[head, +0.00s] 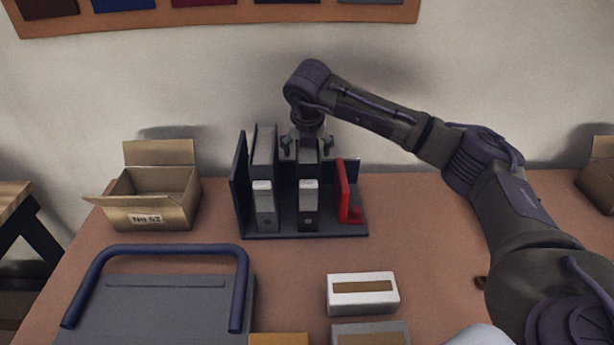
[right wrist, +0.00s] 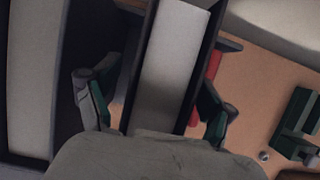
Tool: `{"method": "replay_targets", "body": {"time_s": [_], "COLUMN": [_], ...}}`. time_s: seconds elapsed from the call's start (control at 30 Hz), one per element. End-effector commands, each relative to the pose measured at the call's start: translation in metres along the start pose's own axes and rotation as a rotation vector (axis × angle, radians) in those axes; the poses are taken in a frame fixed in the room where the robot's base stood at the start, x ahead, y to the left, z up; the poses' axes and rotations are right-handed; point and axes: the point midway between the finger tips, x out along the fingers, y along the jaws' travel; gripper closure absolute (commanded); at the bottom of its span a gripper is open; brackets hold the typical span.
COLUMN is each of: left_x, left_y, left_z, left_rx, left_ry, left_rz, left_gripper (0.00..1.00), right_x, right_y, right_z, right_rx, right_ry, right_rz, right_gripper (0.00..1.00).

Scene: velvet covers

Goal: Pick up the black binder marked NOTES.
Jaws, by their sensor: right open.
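A black binder (head: 309,220) with a pale spine label stands upright in a dark rack (head: 280,236) on the table; its lettering is too small to read. My right gripper (head: 307,147) is over its top, with one finger on each side. In the right wrist view, the binder's pale page block between dark covers (right wrist: 172,65) lies between the open fingers of my right gripper (right wrist: 151,106). Gaps show between the fingers and the covers. My left gripper is not in view.
An open carton (head: 150,205) is at left. A white box (head: 362,292) and a blue-handled grey object (head: 160,300) are in front.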

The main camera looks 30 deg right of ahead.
Motion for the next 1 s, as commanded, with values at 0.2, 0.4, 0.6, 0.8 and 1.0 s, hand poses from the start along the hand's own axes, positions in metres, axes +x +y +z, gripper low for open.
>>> {"method": "replay_targets", "body": {"time_s": [0.2,0.4,0.6,0.8,1.0], "left_x": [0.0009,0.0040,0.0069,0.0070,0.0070], "left_y": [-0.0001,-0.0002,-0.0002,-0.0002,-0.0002], "left_z": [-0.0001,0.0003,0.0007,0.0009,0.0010], "left_rx": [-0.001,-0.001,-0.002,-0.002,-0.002], "left_ry": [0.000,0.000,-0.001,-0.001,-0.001], "left_rz": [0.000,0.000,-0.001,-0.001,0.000], "left_gripper": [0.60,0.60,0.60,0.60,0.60], "right_x": [0.0003,0.0023,0.0042,0.0042,0.0042], "right_y": [0.0002,0.0002,0.0001,0.0001,0.0001], "right_z": [-0.0003,-0.0013,-0.0021,-0.0021,-0.0021], "right_rx": [0.000,0.000,0.000,0.000,0.000], "right_ry": [0.000,0.000,0.000,0.001,0.001], "right_rz": [0.000,0.000,0.000,0.000,0.000], "right_gripper": [0.17,0.17,0.17,0.17,0.28]}}
